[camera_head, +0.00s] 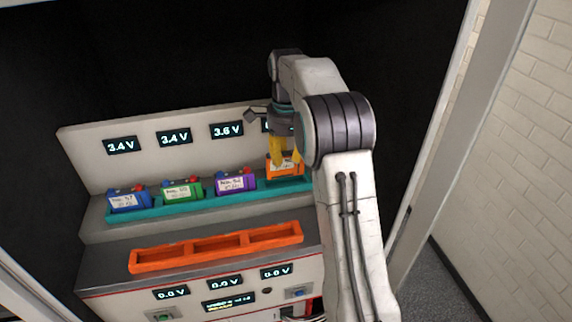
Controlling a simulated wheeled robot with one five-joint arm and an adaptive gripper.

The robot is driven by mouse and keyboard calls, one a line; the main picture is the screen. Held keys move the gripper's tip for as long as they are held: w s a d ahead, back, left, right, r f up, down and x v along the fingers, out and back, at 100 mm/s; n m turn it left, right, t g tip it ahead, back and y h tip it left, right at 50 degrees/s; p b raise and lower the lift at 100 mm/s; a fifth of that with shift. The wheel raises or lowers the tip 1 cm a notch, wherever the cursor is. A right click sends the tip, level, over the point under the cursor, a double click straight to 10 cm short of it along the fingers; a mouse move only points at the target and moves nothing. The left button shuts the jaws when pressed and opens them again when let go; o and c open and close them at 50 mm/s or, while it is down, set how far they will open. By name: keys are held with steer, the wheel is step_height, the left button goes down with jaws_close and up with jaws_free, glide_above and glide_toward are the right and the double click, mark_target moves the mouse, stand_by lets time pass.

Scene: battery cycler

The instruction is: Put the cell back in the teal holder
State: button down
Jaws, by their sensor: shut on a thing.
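My gripper (284,152), with yellow fingers, is shut on an orange cell (284,170) with a white label. The cell is at the right end of the teal holder (208,203), at or just above its last place; I cannot tell if it touches the bottom. A blue cell (128,201), a green cell (183,191) and a purple cell (236,182) stand in the teal holder to the left. My fingers hide part of the orange cell's top.
Displays read 3.4 V (121,146), 3.4 V and 3.6 V behind the cells; my arm covers most of the fourth. A door frame (440,150) stands at right.

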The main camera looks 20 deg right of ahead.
mark_target(286, 167)
steer(key=shift+f, duration=1.8)
steer(key=shift+f, duration=0.1)
steer(key=c, duration=1)
jaws_free()
steer(key=shift+o, duration=0.2)
step_height(286, 167, up, 12)
steer(key=p, duration=0.2)
steer(key=s+a+r+n+t, duration=0.1)
steer(key=s+a+r+n, duration=0.3)
steer(key=s+n, duration=0.15)
steer(key=s+a+f+n+t, duration=0.1)
steer(key=s+a+f+n, duration=0.1)
steer(key=s+n, duration=0.3)
steer(key=s+a+f+n+t, duration=0.1)
steer(key=s+a+f+n, duration=0.1)
steer(key=s, duration=0.9)
steer(key=s+a+f+n+t, duration=0.1)
steer(key=s+a+f+n, duration=0.2)
steer(key=s+n, duration=0.4)
steer(key=shift+s+f+n, duration=0.35)
steer(key=shift+s+f, duration=0.25)
steer(key=shift+s, duration=0.35)
